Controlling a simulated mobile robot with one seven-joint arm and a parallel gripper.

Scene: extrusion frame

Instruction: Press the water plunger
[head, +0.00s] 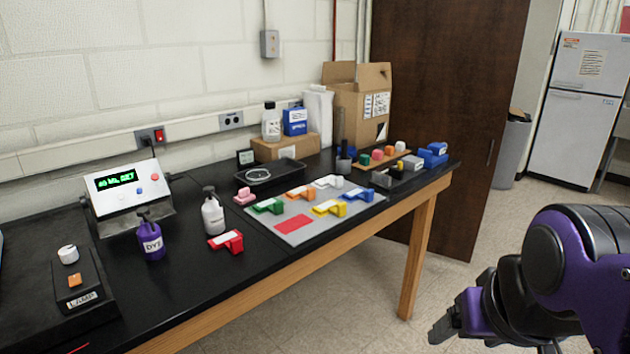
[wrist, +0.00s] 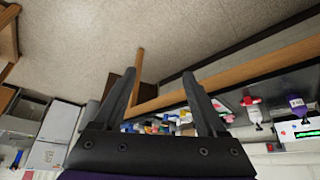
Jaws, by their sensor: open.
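A purple pump bottle (head: 151,241) labelled DYE stands upright on the black bench. A pale grey-white pump bottle (head: 213,214) with a dark pump top stands to its right; its label is too small to read, and it looks like the water bottle. Both plungers appear raised. In the wrist view the purple bottle (wrist: 297,106) is at the right edge, with the pale bottle (wrist: 256,116) beside it. My gripper (head: 441,326) is off the bench's front side at lower right, far from both bottles. Its fingers (wrist: 162,74) are spread and empty.
A red block (head: 228,241) lies near the pale bottle. A grey mat (head: 345,213) with several coloured blocks is to the right. A display box (head: 122,188) and a lamp switch base (head: 78,270) are on the left. The floor before the bench is clear.

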